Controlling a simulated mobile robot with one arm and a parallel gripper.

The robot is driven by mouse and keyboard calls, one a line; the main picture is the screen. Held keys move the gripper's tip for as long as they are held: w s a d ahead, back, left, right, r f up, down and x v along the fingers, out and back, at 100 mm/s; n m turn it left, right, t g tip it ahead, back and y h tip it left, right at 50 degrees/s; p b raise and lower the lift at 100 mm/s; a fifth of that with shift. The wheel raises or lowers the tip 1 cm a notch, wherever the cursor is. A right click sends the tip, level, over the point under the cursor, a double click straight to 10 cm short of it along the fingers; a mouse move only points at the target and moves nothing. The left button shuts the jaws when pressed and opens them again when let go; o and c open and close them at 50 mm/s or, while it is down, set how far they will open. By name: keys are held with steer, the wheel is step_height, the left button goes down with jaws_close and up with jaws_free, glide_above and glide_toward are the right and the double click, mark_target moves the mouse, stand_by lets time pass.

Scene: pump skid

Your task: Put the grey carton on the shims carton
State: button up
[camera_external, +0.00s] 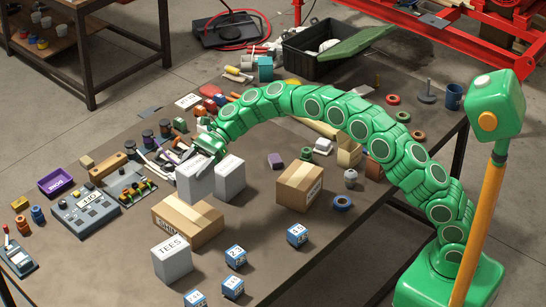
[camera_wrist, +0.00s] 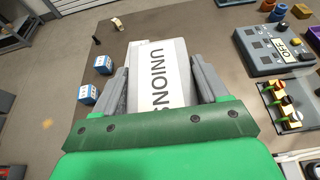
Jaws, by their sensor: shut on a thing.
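My gripper (camera_external: 208,144) is shut on a grey carton (camera_external: 194,182). In the wrist view the same carton (camera_wrist: 162,85) reads UNIONS and sits between the two fingers (camera_wrist: 165,95). I cannot tell whether it touches the table. A second grey carton (camera_external: 230,180) stands close to its right; its lettering is too small to read. A brown carton (camera_external: 190,222) lies just in front of the held one, and another brown carton (camera_external: 300,188) stands further right.
A grey TEES carton (camera_external: 172,264) and several small blue boxes (camera_external: 235,257) stand near the front edge. A control box (camera_external: 88,205) and a purple tray (camera_external: 57,183) are at the left.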

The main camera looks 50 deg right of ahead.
steer(key=w+a+f, duration=0.1)
steer(key=w+f, duration=0.2)
steer(key=f, duration=0.1)
steer(key=shift+w+a+f, duration=0.25)
steer(key=shift+w+f, duration=0.05)
steer(key=shift+w+a+f, duration=0.1)
steer(key=shift+w+f, duration=0.05)
steer(key=shift+f, duration=0.85)
steer(key=shift+w+a+f, duration=0.1)
steer(key=shift+w+f, duration=0.05)
steer(key=shift+f, duration=0.8)
steer(key=o, duration=1.8)
steer(key=shift+f, duration=0.1)
